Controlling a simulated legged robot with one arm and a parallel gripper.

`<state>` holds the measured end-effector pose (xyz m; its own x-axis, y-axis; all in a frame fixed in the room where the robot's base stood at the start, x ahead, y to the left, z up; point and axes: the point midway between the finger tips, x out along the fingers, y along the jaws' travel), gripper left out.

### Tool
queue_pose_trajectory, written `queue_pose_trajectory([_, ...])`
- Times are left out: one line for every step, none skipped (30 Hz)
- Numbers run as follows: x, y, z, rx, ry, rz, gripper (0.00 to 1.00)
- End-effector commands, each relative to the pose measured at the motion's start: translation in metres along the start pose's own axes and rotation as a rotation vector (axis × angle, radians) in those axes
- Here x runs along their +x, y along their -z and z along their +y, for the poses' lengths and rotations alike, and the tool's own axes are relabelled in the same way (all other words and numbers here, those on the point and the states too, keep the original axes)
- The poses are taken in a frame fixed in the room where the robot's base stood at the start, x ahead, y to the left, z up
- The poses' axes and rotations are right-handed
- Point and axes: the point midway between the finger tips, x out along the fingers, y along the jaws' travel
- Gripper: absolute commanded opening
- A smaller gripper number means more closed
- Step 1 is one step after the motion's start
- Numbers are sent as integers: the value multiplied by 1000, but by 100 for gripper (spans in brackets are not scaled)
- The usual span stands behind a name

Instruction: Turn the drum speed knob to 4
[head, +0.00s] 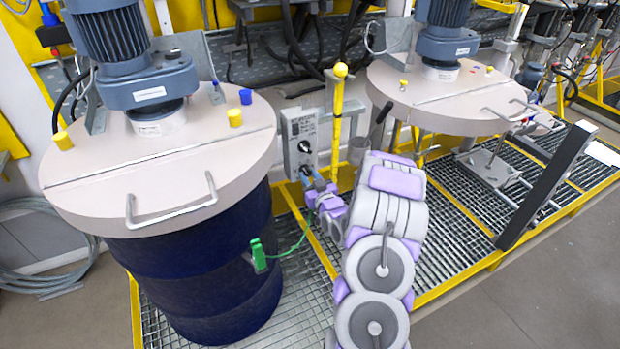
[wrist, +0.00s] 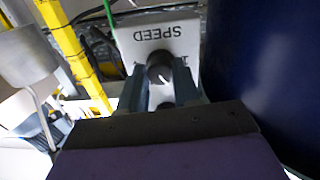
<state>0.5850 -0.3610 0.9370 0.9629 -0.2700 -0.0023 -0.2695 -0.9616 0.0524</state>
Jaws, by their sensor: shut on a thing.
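The control panel (head: 300,135) is a light grey box between the blue drum and the yellow post. It carries an upper black knob (head: 304,147). My gripper (head: 308,178) is at the panel's lower part. In the wrist view the panel (wrist: 140,46) appears upside down with the word SPEED. The black speed knob (wrist: 159,66) sits between my two fingers (wrist: 160,80), which are shut on it. Its white pointer slants toward the picture's lower right. The scale numbers are mostly hidden by the fingers, so the setting is unreadable.
A dark blue drum (head: 205,275) with a beige lid (head: 165,175) and motor (head: 130,60) stands left of my arm. A yellow post (head: 337,115) stands right of the panel. A second lidded agitator (head: 440,95) stands further right over grating.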

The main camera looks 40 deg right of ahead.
Motion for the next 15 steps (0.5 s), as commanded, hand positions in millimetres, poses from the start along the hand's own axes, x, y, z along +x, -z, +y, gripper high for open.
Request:
queue_pose_trajectory([0, 0, 0, 1, -1, 1, 1])
queue_pose_trajectory([0, 0, 0, 2, -1, 1, 1])
queue_pose_trajectory([0, 1, 1, 5, -1, 1, 1])
queue_pose_trajectory([0, 1, 1, 8, -1, 1, 1])
queue_pose_trajectory([0, 1, 1, 13, -1, 1, 1])
queue_pose_trajectory([0, 2, 1, 21, -1, 1, 1])
queue_pose_trajectory([0, 2, 1, 29, -2, 0, 1])
queue_pose_trajectory([0, 2, 1, 39, -2, 0, 1])
queue_pose_trajectory([0, 3, 1, 54, -2, 0, 1])
queue_pose_trajectory([0, 3, 1, 68, -2, -1, 1])
queue_pose_trajectory([0, 3, 2, 84, -3, -1, 1])
queue_pose_trajectory([0, 4, 2, 106, -3, -2, 1])
queue_pose_trajectory([0, 4, 2, 126, -2, -3, 1])
queue_pose_trajectory([0, 4, 1, 146, -2, -3, 1])
queue_pose_trajectory([0, 4, 1, 176, -1, -5, 1])
